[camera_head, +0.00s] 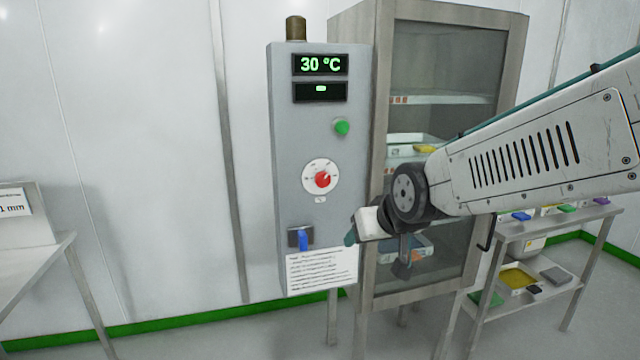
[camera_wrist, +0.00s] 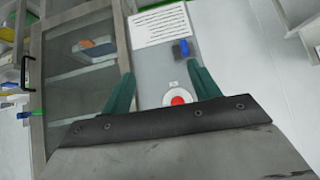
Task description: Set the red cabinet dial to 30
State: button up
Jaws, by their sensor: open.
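The red dial (camera_head: 323,180) sits on a white round scale on the front of the grey control cabinet (camera_head: 285,150). Its pointer is turned toward the upper right; the scale figures are too small to read. The upper display (camera_head: 320,65) shows 30 °C in green. My gripper (camera_head: 352,238) is below and to the right of the dial, apart from it. In the wrist view the two green fingers of my gripper (camera_wrist: 160,88) are spread and empty. The red dial (camera_wrist: 178,101) shows between them, partly hidden by the gripper body.
A green button (camera_head: 342,127) and a blue switch (camera_head: 302,239) are on the cabinet front, with a printed notice (camera_head: 322,271) below. A glass-door cabinet (camera_head: 365,215) stands to the right. A side table (camera_head: 40,256) is at left. The wall between is clear.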

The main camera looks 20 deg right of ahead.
aim_at(324, 180)
jog(key=w+t, duration=0.3)
jog(key=w, duration=0.5)
jog(key=w+a+r+t, duration=0.1)
jog(key=w+t, duration=0.2)
jog(key=w, duration=0.5)
jog(key=w+r+t, duration=0.1)
jog(key=w+t, duration=0.2)
jog(key=w, duration=0.5)
jog(key=shift+w+a+m, duration=0.15)
jog(key=shift+w+m, duration=0.15)
jog(key=shift+w, duration=0.1)
jog(key=c, duration=1)
